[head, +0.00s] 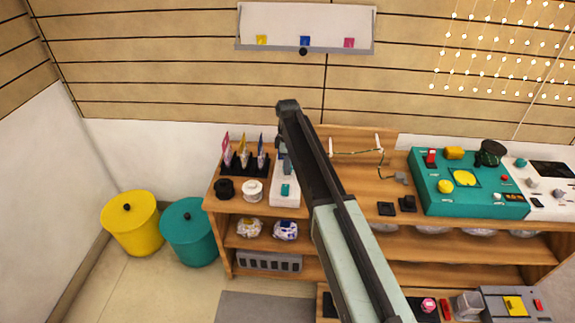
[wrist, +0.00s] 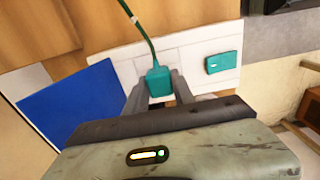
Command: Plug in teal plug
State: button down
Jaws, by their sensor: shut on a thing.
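The teal plug (wrist: 158,82) is between the two fingers of my gripper (wrist: 159,88) in the wrist view, with a green cord (wrist: 138,28) rising from it. The gripper is shut on it. A white strip (wrist: 190,64) lies behind and around the plug in that view, with a teal block (wrist: 224,62) on it to the right. I cannot tell whether the plug's prongs are in the strip. In the head view the white strip (head: 284,201) lies on the shelf top, with the teal block (head: 286,189) near its front. My arm hides much of the gripper area there.
A blue card (wrist: 70,104) is close left of the gripper. In the head view, a card stand (head: 243,164), a black spool (head: 224,188) and a white spool (head: 252,190) stand left of the strip. A teal console (head: 470,185) is at the right.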

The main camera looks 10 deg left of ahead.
jog(key=shift+f+b, duration=0.45)
jog(key=shift+f, duration=0.05)
dwell(0.4)
jog(key=c, duration=0.6)
grip_release()
notch_tip(320, 180, up, 8)
jog(key=p, duration=0.7)
jog(key=shift+f+p, duration=0.1)
jog(key=shift+p, duration=0.25)
jog(key=shift+f, duration=0.1)
grip_shut()
jog(key=shift+d, duration=0.1)
dwell(1.0)
